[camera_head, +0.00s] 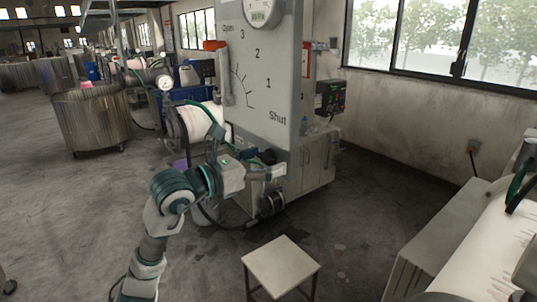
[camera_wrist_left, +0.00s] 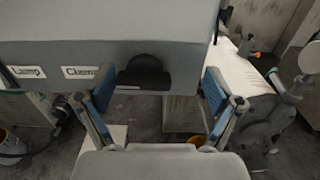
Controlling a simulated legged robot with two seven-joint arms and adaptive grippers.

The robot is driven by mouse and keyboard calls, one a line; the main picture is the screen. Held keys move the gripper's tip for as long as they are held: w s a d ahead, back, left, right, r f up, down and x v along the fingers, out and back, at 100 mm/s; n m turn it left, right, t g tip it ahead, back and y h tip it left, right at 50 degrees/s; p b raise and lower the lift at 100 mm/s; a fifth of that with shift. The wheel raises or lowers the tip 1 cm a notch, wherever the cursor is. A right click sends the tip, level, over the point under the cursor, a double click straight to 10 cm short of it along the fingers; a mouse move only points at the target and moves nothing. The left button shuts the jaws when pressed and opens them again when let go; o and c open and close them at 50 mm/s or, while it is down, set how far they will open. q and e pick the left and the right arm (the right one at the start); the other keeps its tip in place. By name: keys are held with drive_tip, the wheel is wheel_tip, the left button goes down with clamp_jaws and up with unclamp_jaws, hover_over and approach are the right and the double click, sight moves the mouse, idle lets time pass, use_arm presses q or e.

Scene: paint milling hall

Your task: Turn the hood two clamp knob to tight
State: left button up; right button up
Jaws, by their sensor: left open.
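In the left wrist view a black clamp knob (camera_wrist_left: 144,71) sits on the lower front of a grey hood panel (camera_wrist_left: 180,60), right of a label reading "Clamp" (camera_wrist_left: 80,72). My left gripper (camera_wrist_left: 157,90) is open, with one finger on each side of the knob. The knob is nearer the left finger; I cannot tell whether either finger touches it. In the head view my left gripper (camera_head: 274,172) is at the lower edge of the grey panel (camera_head: 285,60), and the knob cannot be made out there. My right gripper is not in view.
A label reading "Lamp" (camera_wrist_left: 27,72) is left of the clamp label. The panel carries a scale up to "Shut" and a lever with an orange end (camera_head: 214,45). A square stool (camera_head: 281,267) stands below on the floor. A metal vat (camera_head: 92,120) stands at left.

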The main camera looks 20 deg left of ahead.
sight(258, 157)
use_arm(q)
drive_tip(key=shift+w+d, duration=0.2)
drive_tip(key=shift+w, duration=0.05)
drive_tip(key=shift+w+a+f, duration=0.1)
drive_tip(key=shift+a, duration=0.25)
drive_tip(key=a, duration=0.2)
drive_tip(key=shift+a+f, duration=0.1)
drive_tip(key=shift+a, duration=0.3)
drive_tip(key=c, duration=0.4)
drive_tip(key=shift+d, duration=0.2)
drive_tip(key=c, duration=0.4)
drive_tip(key=shift+s+d, duration=0.2)
drive_tip(key=shift+d, duration=0.4)
drive_tip(key=c, duration=0.4)
drive_tip(key=shift+o, duration=0.2)
drive_tip(key=shift+w+a, duration=0.1)
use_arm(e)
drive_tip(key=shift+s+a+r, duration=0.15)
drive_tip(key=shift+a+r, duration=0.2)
